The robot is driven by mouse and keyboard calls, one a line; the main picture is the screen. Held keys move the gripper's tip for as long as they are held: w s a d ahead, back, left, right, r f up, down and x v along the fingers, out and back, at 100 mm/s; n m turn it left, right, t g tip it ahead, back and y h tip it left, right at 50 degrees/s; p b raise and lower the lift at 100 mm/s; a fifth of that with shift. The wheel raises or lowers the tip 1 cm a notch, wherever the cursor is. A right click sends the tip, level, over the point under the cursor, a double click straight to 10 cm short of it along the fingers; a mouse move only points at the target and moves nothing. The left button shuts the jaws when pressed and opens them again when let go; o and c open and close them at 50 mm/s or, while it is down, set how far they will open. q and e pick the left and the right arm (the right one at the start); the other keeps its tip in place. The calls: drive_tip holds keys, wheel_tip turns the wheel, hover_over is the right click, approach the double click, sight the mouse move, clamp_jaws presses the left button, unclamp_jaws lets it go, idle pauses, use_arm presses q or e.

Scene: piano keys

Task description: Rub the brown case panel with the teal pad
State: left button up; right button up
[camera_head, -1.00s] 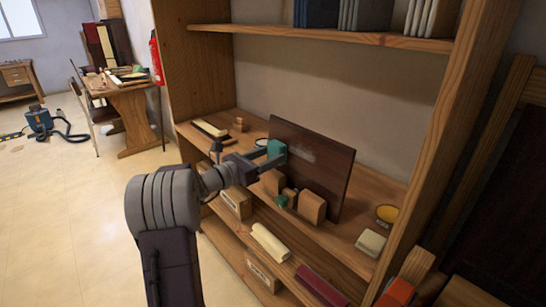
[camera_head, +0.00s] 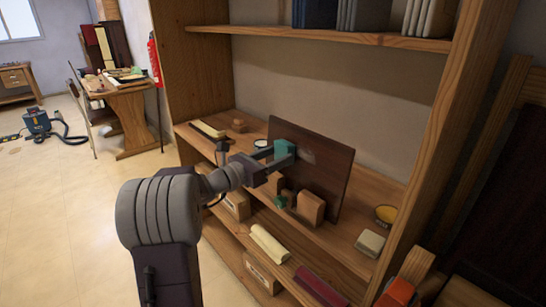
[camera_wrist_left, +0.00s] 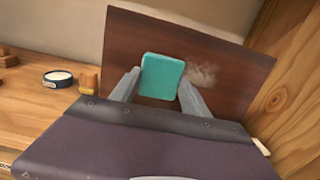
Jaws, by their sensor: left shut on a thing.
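The brown case panel (camera_head: 328,180) stands leaning on the shelf board, and it fills the middle of the left wrist view (camera_wrist_left: 225,67). A pale dusty smudge (camera_wrist_left: 202,74) shows on it just right of the pad; part of the smudge may be hidden. My left gripper (camera_head: 283,158) is shut on the teal pad (camera_head: 281,148), one finger on each side of it. In the left wrist view the pad (camera_wrist_left: 161,77) is in front of the panel's face, close to it; I cannot tell whether it touches. My right gripper is not in view.
Wooden blocks (camera_head: 311,208) stand before the panel's lower edge. A white round tin (camera_wrist_left: 57,79) is left of the panel. The upper shelf (camera_head: 320,38) overhangs.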

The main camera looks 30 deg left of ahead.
use_arm(q)
drive_tip(key=d, duration=0.1)
drive_tip(key=s+d+b, duration=0.1)
drive_tip(key=d, duration=0.1)
drive_tip(key=shift+s+d, duration=0.1)
drive_tip(key=shift+s, duration=0.05)
drive_tip(key=shift+s+d+f+b, duration=0.1)
drive_tip(key=shift+s+d+b, duration=0.05)
drive_tip(key=shift+d+b, duration=0.4)
drive_tip(key=shift+s+d+b, duration=0.25)
drive_tip(key=shift+d, duration=0.3)
drive_tip(key=shift+s+d+b, duration=0.2)
drive_tip(key=shift+d+b, duration=0.05)
drive_tip(key=shift+d, duration=0.25)
drive_tip(key=shift+s+d+b, duration=0.25)
drive_tip(key=shift+d+b, duration=0.1)
drive_tip(key=shift+d, duration=0.2)
drive_tip(key=shift+s+d+b, duration=0.2)
drive_tip(key=shift+d+b, duration=0.1)
drive_tip(key=shift+d, duration=0.25)
drive_tip(key=shift+s+d, duration=0.2)
drive_tip(key=shift+d, duration=0.3)
